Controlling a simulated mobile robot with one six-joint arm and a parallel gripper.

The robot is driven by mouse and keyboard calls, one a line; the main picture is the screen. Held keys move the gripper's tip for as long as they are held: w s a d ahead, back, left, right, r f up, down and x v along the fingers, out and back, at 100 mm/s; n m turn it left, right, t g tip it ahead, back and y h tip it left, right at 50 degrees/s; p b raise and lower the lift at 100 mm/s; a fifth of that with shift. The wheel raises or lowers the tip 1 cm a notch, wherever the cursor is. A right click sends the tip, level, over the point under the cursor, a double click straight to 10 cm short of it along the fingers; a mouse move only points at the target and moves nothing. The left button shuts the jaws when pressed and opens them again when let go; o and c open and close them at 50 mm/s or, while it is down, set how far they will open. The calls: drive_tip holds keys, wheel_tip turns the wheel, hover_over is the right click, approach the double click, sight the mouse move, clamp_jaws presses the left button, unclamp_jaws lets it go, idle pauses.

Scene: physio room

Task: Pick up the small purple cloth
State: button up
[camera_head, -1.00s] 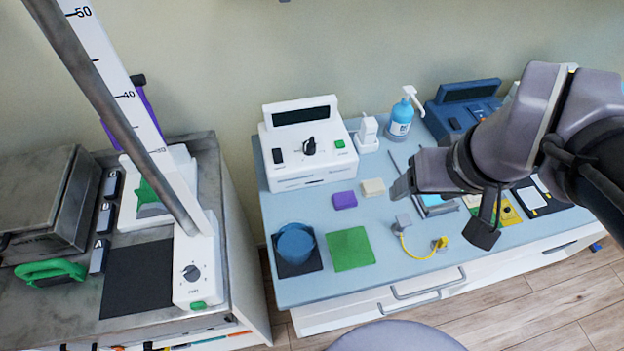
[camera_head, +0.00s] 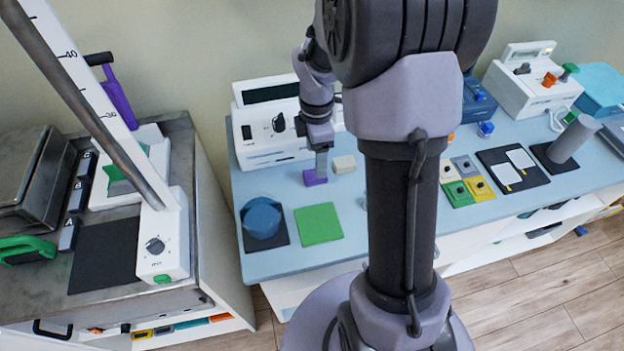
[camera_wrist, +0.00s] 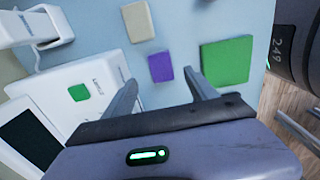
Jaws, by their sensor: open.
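The small purple cloth (camera_head: 313,178) lies on the blue tabletop, between the white device and the green square. In the wrist view the purple cloth (camera_wrist: 161,67) shows just beyond the gap between my fingers. My gripper (camera_head: 319,168) points down at the cloth and hides part of it. In the wrist view my gripper (camera_wrist: 163,88) is open, with nothing between its fingers. I cannot tell whether the fingertips touch the cloth.
A cream block (camera_head: 344,164) lies close to the right of the cloth. The white device (camera_head: 262,133) stands close behind. My arm hides the middle of the table.

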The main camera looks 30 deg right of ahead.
wheel_tip(320, 180, down, 6)
drive_tip(key=b, duration=0.3)
drive_tip(key=shift+s+a+f+b, duration=0.15)
drive_tip(key=shift+b, duration=0.2)
